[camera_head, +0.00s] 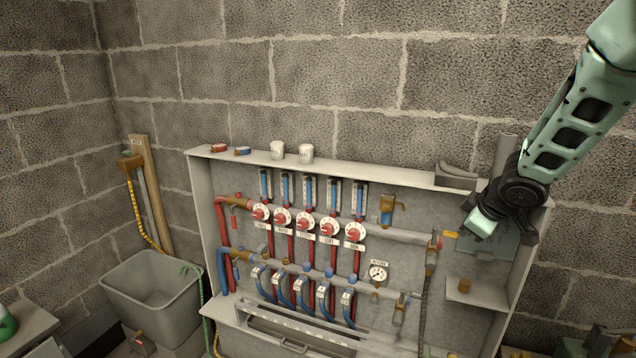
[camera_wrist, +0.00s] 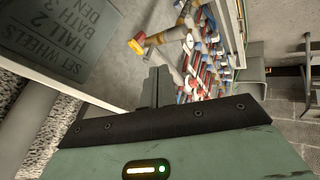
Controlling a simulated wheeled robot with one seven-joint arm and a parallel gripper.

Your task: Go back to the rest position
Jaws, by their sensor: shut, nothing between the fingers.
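My gripper (camera_head: 470,228) is at the right end of the manifold cabinet (camera_head: 420,187), in front of a grey sign plate (camera_head: 492,247). My arm reaches down to it from the upper right. In the wrist view the two dark fingers (camera_wrist: 157,88) are together with nothing between them. The same plate fills the upper left there; its readable words include "SET WHEELS", "HALL 2", "BATH 3" and "DEN". My gripper hides part of the plate in the head view. I cannot tell how far the fingers are from it.
The cabinet holds several red-and-white wheels (camera_head: 304,225), blue looped hoses (camera_head: 302,289), pipes and a pressure gauge (camera_head: 378,273). Two white cups (camera_head: 306,153) stand on its top ledge. A grey sink (camera_head: 155,300) is at left. The wall above the cabinet is bare block.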

